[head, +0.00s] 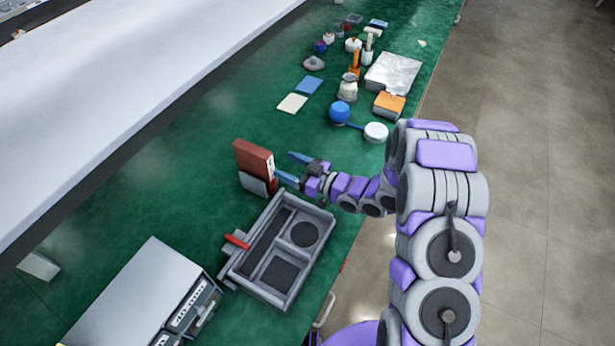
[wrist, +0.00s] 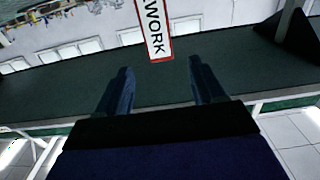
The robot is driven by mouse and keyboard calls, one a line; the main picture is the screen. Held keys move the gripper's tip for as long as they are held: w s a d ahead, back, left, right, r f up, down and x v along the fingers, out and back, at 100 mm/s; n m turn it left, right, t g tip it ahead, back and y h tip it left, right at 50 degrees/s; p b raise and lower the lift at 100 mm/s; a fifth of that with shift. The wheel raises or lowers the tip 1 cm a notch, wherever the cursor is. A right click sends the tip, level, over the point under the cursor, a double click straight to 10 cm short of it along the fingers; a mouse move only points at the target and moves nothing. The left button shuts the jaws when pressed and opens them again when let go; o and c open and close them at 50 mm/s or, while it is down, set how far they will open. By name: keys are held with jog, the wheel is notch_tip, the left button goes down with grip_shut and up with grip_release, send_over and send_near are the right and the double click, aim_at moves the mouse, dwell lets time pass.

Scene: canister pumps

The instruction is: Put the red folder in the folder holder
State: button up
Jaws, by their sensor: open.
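The red folder (head: 252,158) stands upright, slightly tilted, in the head view. Its lower part sits in a small grey holder (head: 257,185) on the green bench. In the wrist view the folder's white spine label (wrist: 153,28), with a red border and the word WORK, is at the top centre. My gripper (head: 286,165) is open and empty, just to the right of the folder. Its blue fingers (wrist: 159,66) point towards the spine, with a gap between them. The folder appears beyond the fingertips, not held.
A grey tray (head: 236,276) with compartments and a red-handled item (head: 236,241) lies nearer on the green bench. A grey instrument box (head: 135,295) stands front left. The bench left of the folder is clear.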

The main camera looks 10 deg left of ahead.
jog(key=w+d+r+m+t+h, duration=0.1)
jog(key=w+d+r+h, duration=0.1)
jog(key=w+d+h, duration=0.3)
jog(key=w+d+r+m+t+h, duration=0.1)
jog(key=w+d+h, duration=0.1)
jog(key=d+h, duration=0.35)
jog(key=s+d+r+m+h, duration=0.3)
jog(key=d+r+h, duration=0.1)
jog(key=d, duration=0.6)
jog(key=s+d+r+m+g+h, duration=0.45)
jog(key=s+d, duration=0.45)
jog(key=s, duration=0.4)
jog(key=s+a+r+m+g+y, duration=0.1)
jog(key=s+a+r+m+g, duration=0.1)
jog(key=s, duration=1.2)
jog(key=s+a+r+m+g+y, duration=0.1)
jog(key=s+a+r+m+g, duration=0.1)
jog(key=s, duration=1.3)
jog(key=shift+a+r+g, duration=0.25)
jog(key=shift+r+g, duration=0.45)
jog(key=shift+g, duration=0.45)
